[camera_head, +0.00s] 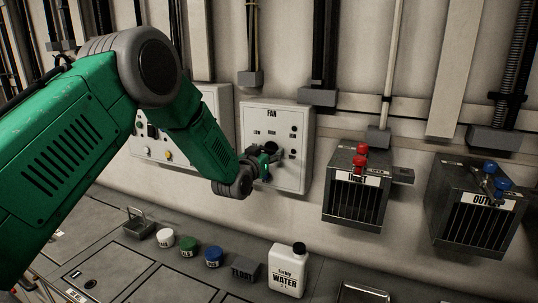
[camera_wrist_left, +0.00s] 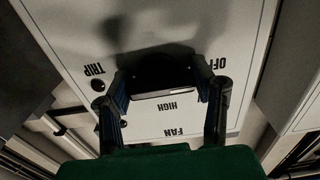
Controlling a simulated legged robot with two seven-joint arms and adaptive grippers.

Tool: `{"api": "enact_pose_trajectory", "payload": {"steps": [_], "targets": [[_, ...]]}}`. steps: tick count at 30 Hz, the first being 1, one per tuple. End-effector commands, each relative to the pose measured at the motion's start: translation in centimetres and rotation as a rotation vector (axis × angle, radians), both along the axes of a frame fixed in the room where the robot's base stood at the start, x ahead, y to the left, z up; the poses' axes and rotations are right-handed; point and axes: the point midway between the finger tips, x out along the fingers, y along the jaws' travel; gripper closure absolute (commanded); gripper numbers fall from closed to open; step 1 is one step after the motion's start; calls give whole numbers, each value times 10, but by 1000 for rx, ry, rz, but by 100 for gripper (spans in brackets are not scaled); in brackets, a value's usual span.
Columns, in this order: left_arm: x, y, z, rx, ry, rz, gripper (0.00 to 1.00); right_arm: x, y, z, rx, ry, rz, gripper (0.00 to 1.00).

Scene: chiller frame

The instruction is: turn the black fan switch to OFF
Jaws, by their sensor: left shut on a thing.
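The white FAN panel (camera_head: 283,124) hangs on the wall in the middle of the head view. It fills much of the left wrist view (camera_wrist_left: 200,125), upside down, with the labels FAN, HIGH, OFF and TRIP. The black fan switch (camera_wrist_left: 162,80) is a dark shape between my left fingers, just beside the HIGH label; its pointing direction is hard to tell in the shadow. My left gripper (camera_head: 268,158) is at the panel front, with one finger on each side of the switch in the wrist view (camera_wrist_left: 161,88), shut on it. It hides the switch in the head view.
A second white panel (camera_head: 213,99) is left of the FAN panel. The INLET box (camera_head: 352,202) with red valves and OUTLET box (camera_head: 468,218) with blue valves are to the right. Small jars (camera_head: 189,246) and a WATER bottle (camera_head: 288,272) stand on the ledge below.

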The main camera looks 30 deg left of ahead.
Motion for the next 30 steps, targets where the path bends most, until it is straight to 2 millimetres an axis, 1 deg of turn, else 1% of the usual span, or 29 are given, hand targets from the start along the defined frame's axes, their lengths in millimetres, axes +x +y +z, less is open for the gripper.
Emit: {"api": "enact_pose_trajectory", "payload": {"steps": [1, 10, 11, 12, 20, 23, 26, 30], "targets": [[1, 1, 6, -3, -12, 3, 78, 0, 0, 0, 0, 0, 0, 60], [1, 2, 7, -4, -14, 3, 78, 0, 0, 0, 0, 0, 0, 60], [1, 2, 7, -4, -14, 3, 39, 0, 0, 0, 0, 0, 0, 60], [1, 2, 6, -4, -13, 3, 28, 0, 0, 0, 0, 0, 0, 60], [1, 1, 3, -3, -6, 2, 28, 0, 0, 0, 0, -1, 0, 60], [-4, 1, 2, -3, -4, 2, 28, -3, 0, 1, 0, -3, 0, 60], [-16, 0, 2, -4, -3, 2, 28, -3, 0, 1, 0, -3, 0, 60], [-43, -1, 2, -5, -3, 2, 28, -3, 0, 1, 0, -3, 0, 60]]}}
